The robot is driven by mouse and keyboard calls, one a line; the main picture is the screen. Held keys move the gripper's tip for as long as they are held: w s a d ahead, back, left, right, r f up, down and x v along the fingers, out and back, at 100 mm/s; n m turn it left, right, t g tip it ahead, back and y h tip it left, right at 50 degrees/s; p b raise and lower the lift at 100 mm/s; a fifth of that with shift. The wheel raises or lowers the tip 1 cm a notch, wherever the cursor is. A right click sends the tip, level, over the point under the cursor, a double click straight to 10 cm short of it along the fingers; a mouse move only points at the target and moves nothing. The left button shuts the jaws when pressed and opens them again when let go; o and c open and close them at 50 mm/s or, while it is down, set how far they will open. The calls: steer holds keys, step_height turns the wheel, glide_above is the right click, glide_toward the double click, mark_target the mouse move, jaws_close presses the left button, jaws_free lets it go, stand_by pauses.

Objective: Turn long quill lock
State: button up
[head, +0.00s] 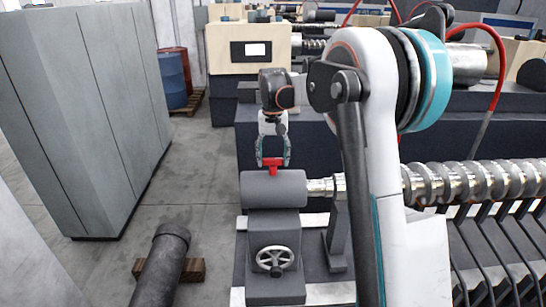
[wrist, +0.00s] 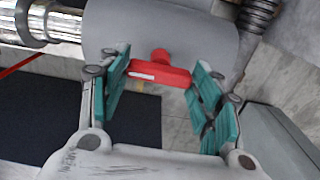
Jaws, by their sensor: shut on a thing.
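The long quill lock is a red T-shaped handle (head: 272,170) on top of the grey tailstock cylinder (head: 262,190). In the wrist view the red handle (wrist: 160,74) lies crosswise, its stem against the grey cylinder (wrist: 190,28). My gripper (head: 273,162) reaches down from above and is shut on the red handle. In the wrist view, the teal finger pads of my gripper (wrist: 158,88) stand at the two ends of the crossbar. The pads partly hide the bar's ends.
A handwheel (head: 275,260) sits on the tailstock's front below the cylinder. A shiny screw shaft (head: 480,180) runs to the right. A grey cabinet (head: 85,110) stands at left, and a dark pipe (head: 162,265) lies on the floor. Open floor separates the cabinet and tailstock.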

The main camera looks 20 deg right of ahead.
steer(key=o, duration=1.1)
steer(key=shift+c, duration=0.2)
step_height(320, 180, up, 12)
